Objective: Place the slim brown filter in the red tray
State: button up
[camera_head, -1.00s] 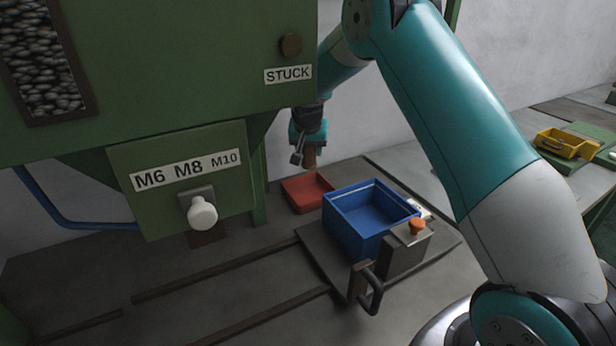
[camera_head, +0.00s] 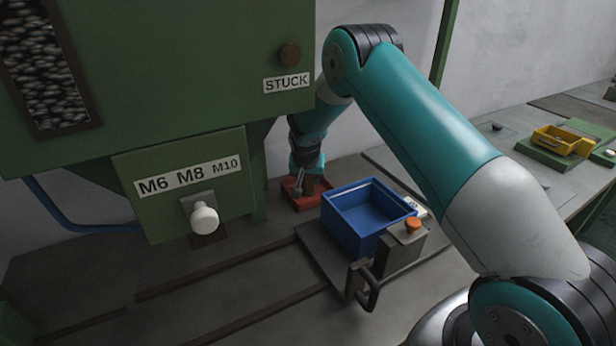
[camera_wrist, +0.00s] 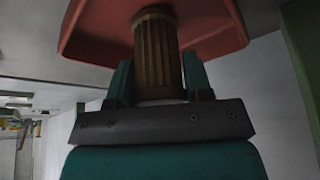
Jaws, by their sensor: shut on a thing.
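The slim brown filter (camera_wrist: 158,55) is a ribbed brown cylinder, seen in the wrist view between the jaws of my gripper (camera_wrist: 158,80), which is shut on it. In the head view my gripper (camera_head: 308,186) is low at the red tray (camera_head: 303,205), with the brown filter (camera_head: 317,184) partly showing beside it. The red tray also shows in the wrist view (camera_wrist: 90,30), behind the filter's far end. I cannot tell whether the filter touches the tray floor.
A blue bin (camera_head: 365,212) stands just right of the red tray, on a plate with a handle and an orange knob (camera_head: 412,225). The green machine (camera_head: 150,70) overhangs on the left. A yellow tray (camera_head: 557,141) sits far right.

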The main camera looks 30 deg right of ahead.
jog(key=o, duration=0.9)
jog(key=shift+f, duration=0.1)
jog(key=shift+r, duration=0.4)
jog(key=b+v, duration=0.1)
jog(key=v, duration=1)
jog(key=shift+s+a+r+b, duration=0.15)
jog(key=shift+a+r+b, duration=0.1)
jog(key=shift+b, duration=0.15)
